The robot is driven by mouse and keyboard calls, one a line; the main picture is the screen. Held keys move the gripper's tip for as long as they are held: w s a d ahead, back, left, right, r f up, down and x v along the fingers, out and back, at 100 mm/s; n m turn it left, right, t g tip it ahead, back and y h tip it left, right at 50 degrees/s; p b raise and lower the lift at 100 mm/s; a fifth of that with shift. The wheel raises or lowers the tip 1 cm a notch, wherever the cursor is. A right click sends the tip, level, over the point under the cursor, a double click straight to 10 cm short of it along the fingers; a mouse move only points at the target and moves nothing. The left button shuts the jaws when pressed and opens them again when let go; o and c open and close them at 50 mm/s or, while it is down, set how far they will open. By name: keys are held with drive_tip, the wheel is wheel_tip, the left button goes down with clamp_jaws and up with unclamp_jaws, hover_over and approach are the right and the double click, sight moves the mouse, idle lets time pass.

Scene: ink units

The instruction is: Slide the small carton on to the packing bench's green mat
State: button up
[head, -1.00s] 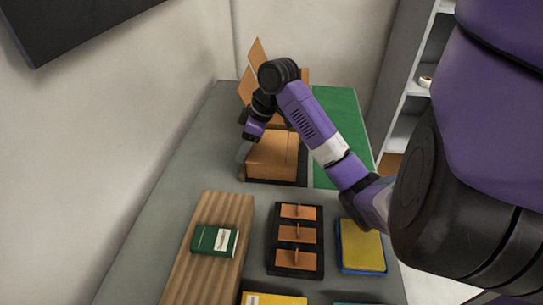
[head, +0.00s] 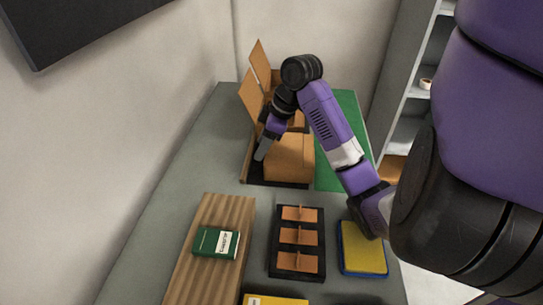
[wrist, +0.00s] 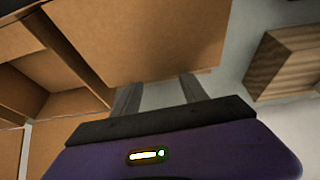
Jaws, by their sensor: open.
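The small carton (head: 291,160) is a closed brown box. It sits on a black base (head: 275,184), with its right side at the left edge of the green mat (head: 352,125) in the head view. My gripper (head: 261,154) is at the carton's left side, fingers pointing down. In the wrist view the carton (wrist: 150,35) fills the top, in front of my open gripper (wrist: 158,90), with nothing between the fingers. I cannot tell whether the fingers touch the carton. My arm hides part of the mat.
An open box with raised flaps (head: 261,64) stands behind the carton. In front are a wooden board (head: 225,205) with a green box (head: 215,242), a black divided tray (head: 271,240) and a yellow-and-blue item (head: 362,247). The grey bench left is clear.

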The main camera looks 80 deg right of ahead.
sight(292, 151)
drive_tip(key=shift+s+a+f+p, duration=0.1)
drive_tip(key=shift+s+f+p, duration=0.1)
drive_tip(key=shift+s+f, duration=0.35)
drive_tip(key=shift+s+a+f+p, duration=0.1)
drive_tip(key=shift+s+f+p, duration=0.2)
drive_tip(key=shift+s, duration=0.5)
drive_tip(key=shift+s+f+p, duration=0.15)
drive_tip(key=shift+s+f, duration=0.3)
drive_tip(key=shift+s, duration=0.2)
drive_tip(key=shift+s+r+p, duration=0.1)
drive_tip(key=shift+s+p, duration=0.85)
drive_tip(key=shift+s, duration=0.9)
drive_tip(key=shift+s+d+p, duration=0.2)
drive_tip(key=shift+s+p, duration=0.8)
drive_tip(key=shift+s, duration=1.3)
drive_tip(key=shift+s+d+p, duration=0.15)
drive_tip(key=shift+s+p, duration=0.85)
drive_tip(key=shift+s, duration=1.25)
drive_tip(key=shift+w+a, duration=0.1)
drive_tip(key=shift+w, duration=0.6)
wheel_tip(292, 151, up, 8)
drive_tip(key=p, duration=0.8)
drive_tip(key=shift+d, duration=0.2)
